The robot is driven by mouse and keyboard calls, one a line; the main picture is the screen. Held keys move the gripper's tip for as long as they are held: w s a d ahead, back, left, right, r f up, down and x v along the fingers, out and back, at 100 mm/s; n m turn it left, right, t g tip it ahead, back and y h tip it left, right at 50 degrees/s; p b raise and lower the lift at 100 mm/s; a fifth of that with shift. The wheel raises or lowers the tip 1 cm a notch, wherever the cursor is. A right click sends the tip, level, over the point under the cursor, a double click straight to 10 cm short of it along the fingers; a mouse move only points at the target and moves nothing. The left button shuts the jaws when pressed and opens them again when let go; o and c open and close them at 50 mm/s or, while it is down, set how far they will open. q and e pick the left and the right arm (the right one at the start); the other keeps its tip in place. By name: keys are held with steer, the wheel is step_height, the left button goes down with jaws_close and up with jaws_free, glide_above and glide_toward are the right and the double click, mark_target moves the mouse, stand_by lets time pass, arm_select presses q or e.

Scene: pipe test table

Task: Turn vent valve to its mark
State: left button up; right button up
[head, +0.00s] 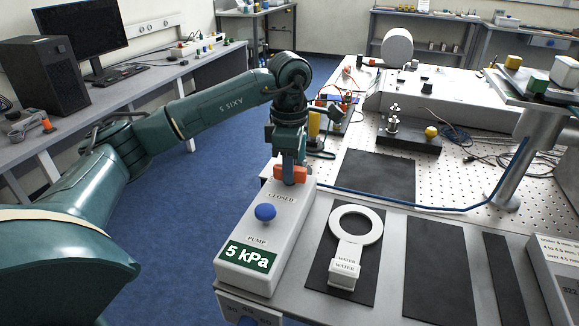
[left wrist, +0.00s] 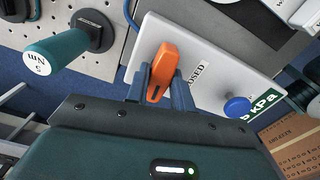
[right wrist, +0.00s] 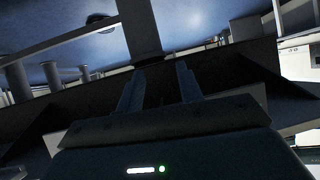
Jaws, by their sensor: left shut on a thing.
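The vent valve handle (head: 291,174) is an orange lever at the far end of the white pump box (head: 241,240), above a label reading CLOSED. In the left wrist view the handle (left wrist: 162,70) sits between the fingers of my left gripper (left wrist: 159,88), which is shut on it. In the head view my left gripper (head: 292,160) comes down on the handle from above and hides part of it. A valve mark cannot be made out. My right gripper (right wrist: 160,85) shows in the right wrist view, with its fingers apart and nothing between them.
The box carries a blue pump knob (head: 265,212) and a green display (head: 247,257) reading 5 kPa. A white ring tool labelled WATER (head: 345,268) lies on a dark mat to the right. A blue hose (head: 420,207) runs right from the box. A teal-handled object (left wrist: 58,48) stands near my left gripper.

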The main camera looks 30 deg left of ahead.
arm_select(q)
steer(key=shift+m, duration=0.6)
steer(key=o, duration=1)
steer(key=shift+r, duration=0.1)
step_height(320, 180, up, 13)
steer(key=shift+p, duration=0.65)
